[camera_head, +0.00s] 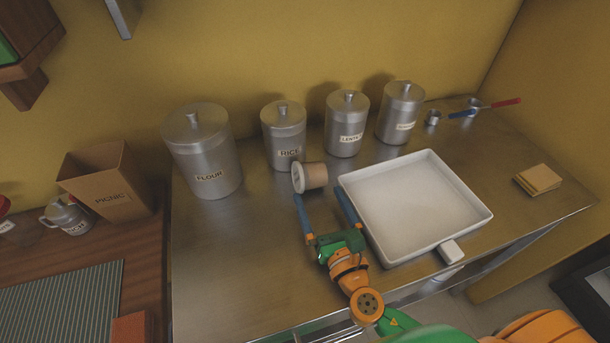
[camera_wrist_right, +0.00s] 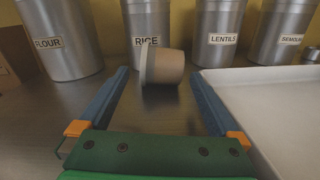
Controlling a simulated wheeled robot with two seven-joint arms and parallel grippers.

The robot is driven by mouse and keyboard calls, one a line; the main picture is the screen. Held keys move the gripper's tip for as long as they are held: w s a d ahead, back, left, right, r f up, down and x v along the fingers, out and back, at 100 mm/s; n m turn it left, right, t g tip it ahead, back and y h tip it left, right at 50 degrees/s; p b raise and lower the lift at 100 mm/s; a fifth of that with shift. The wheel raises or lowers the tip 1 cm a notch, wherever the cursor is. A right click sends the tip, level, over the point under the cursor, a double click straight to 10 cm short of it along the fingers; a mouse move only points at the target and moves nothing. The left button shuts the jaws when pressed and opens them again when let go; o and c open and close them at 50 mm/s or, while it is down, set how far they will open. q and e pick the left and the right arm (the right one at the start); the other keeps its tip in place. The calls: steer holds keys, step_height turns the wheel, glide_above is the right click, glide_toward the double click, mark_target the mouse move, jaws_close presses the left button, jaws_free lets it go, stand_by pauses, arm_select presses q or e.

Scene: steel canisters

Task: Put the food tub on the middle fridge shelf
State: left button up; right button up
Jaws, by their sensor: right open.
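A small beige tub with a pale lid, which looks like the food tub (camera_head: 315,175), lies on its side on the steel counter in front of the RICE canister. Its lid end points left. My right gripper (camera_head: 317,192) is open and low over the counter, with its blue fingers pointing at the tub. In the right wrist view the tub (camera_wrist_right: 166,67) shows between and just beyond the fingertips (camera_wrist_right: 160,73); I cannot tell whether it is touched. My left gripper and the fridge shelf are not in view.
A white tray (camera_head: 360,186) lies close to the right finger. FLOUR (camera_head: 205,160), RICE (camera_head: 284,140), LENTILS (camera_head: 346,128) and another canister (camera_head: 400,115) stand behind. A tan stack (camera_head: 538,179) sits far right. The counter left of my gripper is clear.

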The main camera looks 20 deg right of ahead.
mark_target(312, 170)
steer(key=w, duration=0.2)
steer(key=w+p, duration=0.1)
steer(key=w, duration=0.4)
steer(key=shift+w+d+r+p, duration=0.1)
steer(key=shift+d+r+p, duration=0.05)
steer(key=shift+r+p, duration=0.2)
steer(key=c, duration=1.3)
steer(key=shift+r, duration=0.3)
steer(key=shift+c, duration=0.2)
step_height(312, 170, up, 3)
steer(key=shift+f+p, duration=0.1)
steer(key=shift+p, duration=1.05)
steer(key=s+d+r+m+g+h+p, duration=0.1)
steer(key=s+r+m+h, duration=0.2)
steer(key=s, duration=0.5)
steer(key=s+d+r+m+g+h+p, duration=0.1)
steer(key=s+r+m+h+p, duration=0.1)
steer(key=s+r+h, duration=0.4)
steer(key=shift+s+r+m, duration=0.6)
steer(key=shift+s+r, duration=0.5)
steer(key=shift+r, duration=0.15)
